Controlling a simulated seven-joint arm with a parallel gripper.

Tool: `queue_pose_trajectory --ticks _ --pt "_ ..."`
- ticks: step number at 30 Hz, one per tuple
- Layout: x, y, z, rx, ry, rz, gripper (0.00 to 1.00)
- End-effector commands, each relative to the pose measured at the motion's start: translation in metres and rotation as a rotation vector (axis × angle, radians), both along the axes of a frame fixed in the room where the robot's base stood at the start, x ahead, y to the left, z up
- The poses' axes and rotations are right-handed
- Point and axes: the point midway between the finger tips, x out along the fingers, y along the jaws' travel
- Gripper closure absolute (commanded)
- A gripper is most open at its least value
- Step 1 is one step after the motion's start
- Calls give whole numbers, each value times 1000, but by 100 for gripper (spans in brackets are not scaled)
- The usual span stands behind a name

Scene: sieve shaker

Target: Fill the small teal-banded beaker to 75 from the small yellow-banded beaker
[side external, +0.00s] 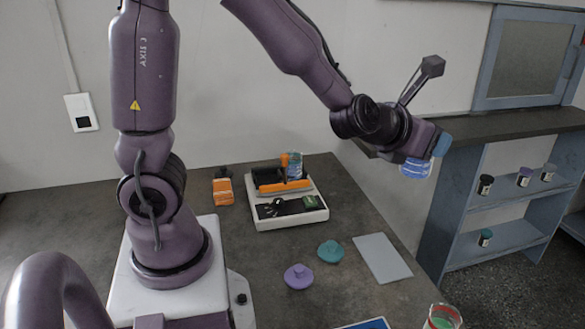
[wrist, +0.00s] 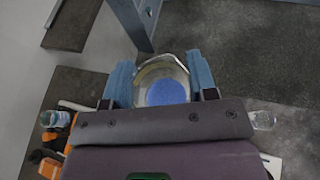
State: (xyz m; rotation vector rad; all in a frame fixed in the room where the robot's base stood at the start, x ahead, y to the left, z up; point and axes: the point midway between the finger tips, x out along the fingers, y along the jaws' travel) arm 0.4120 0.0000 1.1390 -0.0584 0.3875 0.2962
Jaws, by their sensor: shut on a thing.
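My gripper (side external: 418,156) is raised at the right, beyond the table edge and in front of the shelf unit. It is shut on a small glass beaker (side external: 415,170) holding blue liquid. In the wrist view the beaker (wrist: 160,88) sits between the blue fingers, with a yellowish band near its rim and blue inside. It looks close to upright. Another small beaker (side external: 294,168) with bluish contents stands at the back of the white-and-orange device, far left of my gripper. A beaker with a teal-blue look (wrist: 55,118) shows in the wrist view. Fill marks are too small to read.
The white device (side external: 292,222) has an orange bar and black parts. Purple (side external: 298,277) and teal (side external: 331,252) lids and a grey plate (side external: 382,258) lie in front. A glass (side external: 442,318) with red and green is at the front edge.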

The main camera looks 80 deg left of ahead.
Motion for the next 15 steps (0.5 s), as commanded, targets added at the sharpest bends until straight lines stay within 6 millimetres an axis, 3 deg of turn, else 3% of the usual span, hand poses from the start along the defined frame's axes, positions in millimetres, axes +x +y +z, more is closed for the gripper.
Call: queue_pose_trajectory --ticks 7,15 --pt "0 0 5 -1 -2 2 74" --pt "0 0 33 -2 -3 2 74"
